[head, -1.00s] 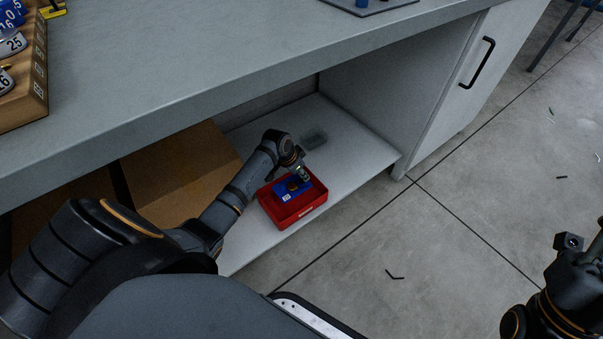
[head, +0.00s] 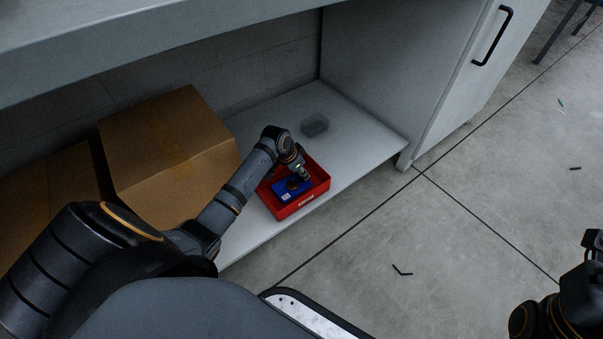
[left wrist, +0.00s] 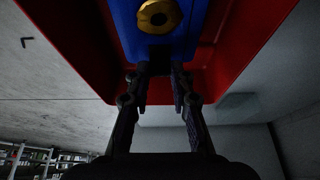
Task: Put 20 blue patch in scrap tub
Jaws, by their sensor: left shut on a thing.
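The blue patch (head: 281,188) is a flat blue block with a white label and a round brass-coloured knob. My left gripper (head: 303,175) is shut on it. The patch shows within the outline of the open red tub (head: 306,201) on the low shelf; whether it touches the tub floor I cannot tell. In the left wrist view, the fingertips (left wrist: 160,70) close on the near edge of the blue patch (left wrist: 178,40), with the red tub (left wrist: 235,45) around it. My right gripper (head: 592,247) is only partly visible at the right edge, its fingers unclear.
The shelf (head: 365,138) lies under the grey bench top (head: 150,38). A cardboard box (head: 165,150) stands left of the tub, and a small translucent grey container (head: 314,125) stands behind it. A cabinet door (head: 460,90) is at right. The floor in front is mostly clear.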

